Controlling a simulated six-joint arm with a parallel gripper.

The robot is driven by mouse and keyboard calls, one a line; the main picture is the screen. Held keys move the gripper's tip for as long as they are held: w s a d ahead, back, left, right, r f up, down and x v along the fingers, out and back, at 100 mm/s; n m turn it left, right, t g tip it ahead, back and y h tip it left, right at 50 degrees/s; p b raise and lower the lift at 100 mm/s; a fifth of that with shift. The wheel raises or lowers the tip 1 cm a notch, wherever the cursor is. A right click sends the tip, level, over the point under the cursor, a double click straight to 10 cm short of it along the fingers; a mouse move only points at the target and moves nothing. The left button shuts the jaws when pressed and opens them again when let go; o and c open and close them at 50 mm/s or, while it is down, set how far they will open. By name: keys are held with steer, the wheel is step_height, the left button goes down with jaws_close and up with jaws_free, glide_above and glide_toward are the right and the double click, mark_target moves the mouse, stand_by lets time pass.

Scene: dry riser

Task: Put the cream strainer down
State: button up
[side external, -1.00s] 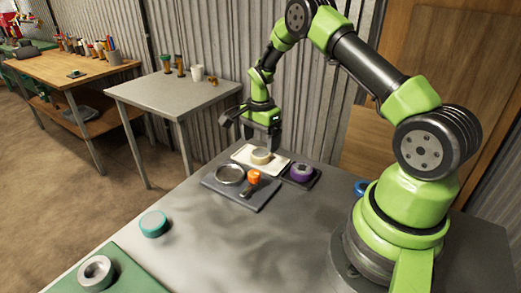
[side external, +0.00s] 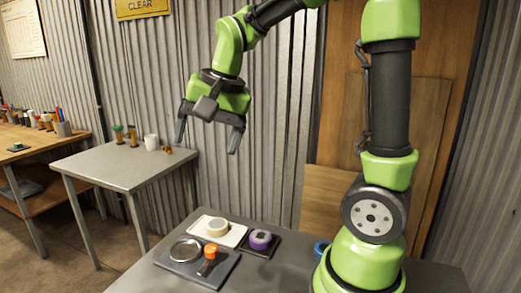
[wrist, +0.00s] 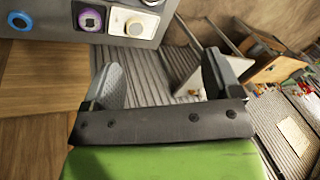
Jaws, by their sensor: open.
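The cream strainer (side external: 217,227), a round cream piece, sits on a white tray (side external: 237,239) at the back of the metal table. It also shows in the wrist view (wrist: 135,27) near the top edge, on the white tray. My gripper (side external: 208,137) is open and empty, high above the tray and well clear of the strainer. Its two spread fingers also show in the wrist view (wrist: 160,82), with nothing between them.
A dark tray with a purple piece (side external: 260,239) stands right of the white tray. A grey tray (side external: 215,272) in front bears a metal ring (side external: 185,250) and an orange-topped item (side external: 210,256). A blue ring (side external: 321,248) lies near my base. A corrugated wall (side external: 275,120) stands behind.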

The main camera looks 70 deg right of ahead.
steer(key=s+a+r+n+t, duration=0.1)
steer(key=s+a+n, duration=0.2)
steer(key=s, duration=0.3)
steer(key=s+a+n+t+y, duration=0.1)
steer(key=s+a+n+t, duration=0.1)
steer(key=s, duration=0.4)
steer(key=shift+s+a+r+n+y, duration=0.35)
steer(key=shift+a+n, duration=0.45)
steer(key=shift+n, duration=0.4)
